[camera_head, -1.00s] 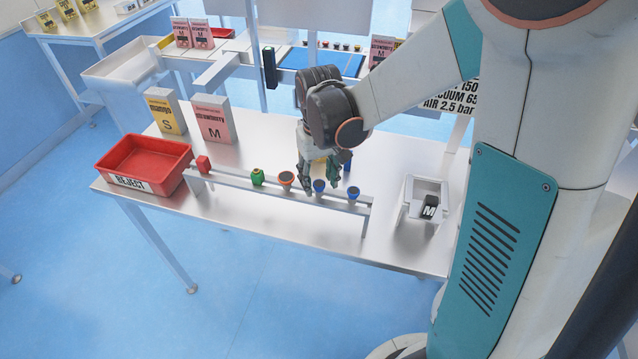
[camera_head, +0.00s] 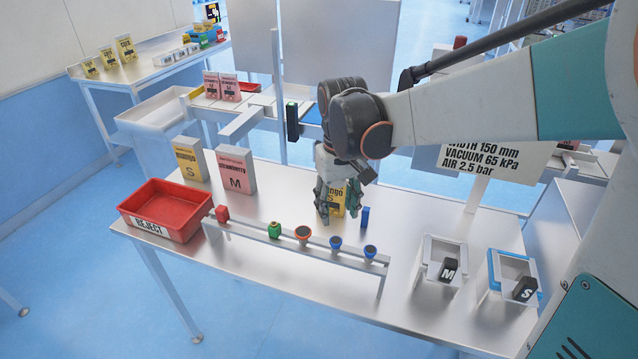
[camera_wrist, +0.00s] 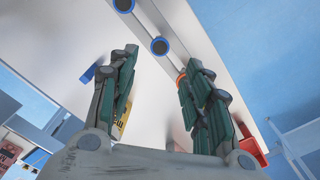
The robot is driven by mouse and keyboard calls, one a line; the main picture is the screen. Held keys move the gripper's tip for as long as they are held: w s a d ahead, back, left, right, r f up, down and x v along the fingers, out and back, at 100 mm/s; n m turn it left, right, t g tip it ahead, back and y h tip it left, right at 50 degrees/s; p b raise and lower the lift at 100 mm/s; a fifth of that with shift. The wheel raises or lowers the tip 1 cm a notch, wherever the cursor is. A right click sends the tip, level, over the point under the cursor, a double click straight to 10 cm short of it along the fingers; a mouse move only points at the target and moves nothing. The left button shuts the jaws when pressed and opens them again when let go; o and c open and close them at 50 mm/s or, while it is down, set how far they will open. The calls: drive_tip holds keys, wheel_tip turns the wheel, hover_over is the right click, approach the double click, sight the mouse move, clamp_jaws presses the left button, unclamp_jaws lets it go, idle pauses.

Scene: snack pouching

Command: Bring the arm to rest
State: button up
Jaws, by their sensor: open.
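My gripper (camera_head: 338,200) hangs over the metal table (camera_head: 290,285), fingers pointing down, behind the rail of small cups. In the wrist view its two green-grey fingers (camera_wrist: 155,95) stand wide apart with nothing between them. A yellow mango pouch (camera_head: 337,204) is partly hidden behind the fingers in the head view. It also shows as a yellow strip beside the left finger in the wrist view (camera_wrist: 121,130). A small blue block (camera_head: 365,217) stands on the table just right of the gripper.
A rail (camera_head: 290,246) carries red, green, orange-rimmed and blue-rimmed pieces. A red REJECT bin (camera_head: 165,227) is at left. Mango S (camera_head: 190,160) and strawberry M (camera_head: 236,170) pouches stand behind. Trays marked M (camera_head: 427,284) and S (camera_head: 495,280) are at right, below a sign (camera_head: 482,158).

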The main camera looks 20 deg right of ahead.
drive_tip(key=s+t+b, duration=0.4)
drive_tip(key=s+t, duration=0.3)
drive_tip(key=s, duration=0.8)
drive_tip(key=shift+f+m+b, duration=0.15)
drive_tip(key=shift+m+b, duration=0.15)
